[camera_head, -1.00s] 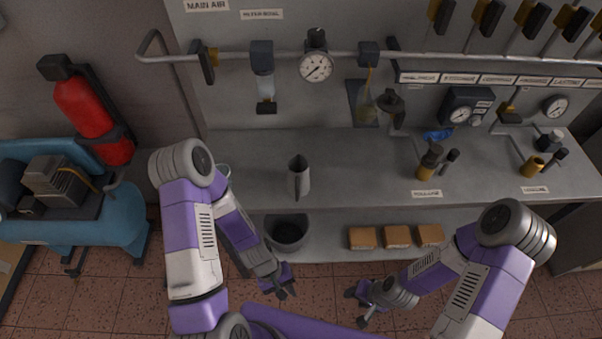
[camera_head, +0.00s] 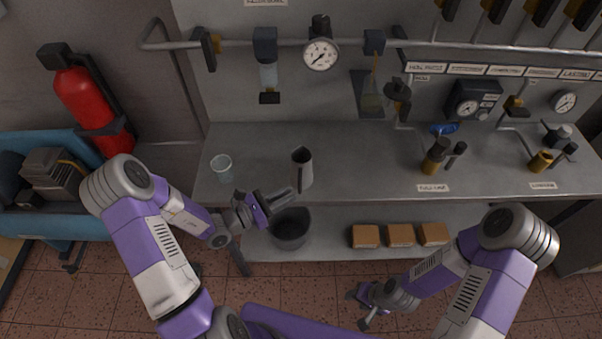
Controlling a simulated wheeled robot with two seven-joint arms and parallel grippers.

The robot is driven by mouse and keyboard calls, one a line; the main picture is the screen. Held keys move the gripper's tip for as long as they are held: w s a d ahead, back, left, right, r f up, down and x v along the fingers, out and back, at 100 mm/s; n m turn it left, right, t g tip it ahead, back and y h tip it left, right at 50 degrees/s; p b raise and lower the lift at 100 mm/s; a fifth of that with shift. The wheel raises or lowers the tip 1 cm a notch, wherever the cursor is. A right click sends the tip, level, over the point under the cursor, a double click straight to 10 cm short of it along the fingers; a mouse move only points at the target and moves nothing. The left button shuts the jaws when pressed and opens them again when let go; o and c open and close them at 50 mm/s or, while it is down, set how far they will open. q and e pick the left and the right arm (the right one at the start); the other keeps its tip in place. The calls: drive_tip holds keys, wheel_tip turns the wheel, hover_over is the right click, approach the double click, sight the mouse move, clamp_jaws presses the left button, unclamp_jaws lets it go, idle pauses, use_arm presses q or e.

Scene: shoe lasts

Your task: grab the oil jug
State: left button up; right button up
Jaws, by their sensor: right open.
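The grey metal oil jug (camera_head: 303,168) stands upright on the workbench, left of its middle, with its handle side toward me. My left gripper (camera_head: 287,198) is at the bench's front edge, just in front of the jug and a little to its left, pointing right. It appears apart from the jug and holds nothing that I can see; its finger gap is too small to judge. My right gripper (camera_head: 357,308) is open and empty, low in front of the bench, over the floor.
A clear glass (camera_head: 221,168) stands on the bench (camera_head: 350,160) left of the jug. A dark bucket (camera_head: 291,230) and several brown blocks (camera_head: 400,235) are on the lower shelf. Brass fittings (camera_head: 434,160) stand to the right. The bench between jug and fittings is clear.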

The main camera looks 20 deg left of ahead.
sight(300, 191)
use_arm(q)
drive_tip(key=x, duration=0.5)
drive_tip(key=shift+w+r, duration=0.15)
drive_tip(key=shift+c, duration=0.5)
clamp_jaws()
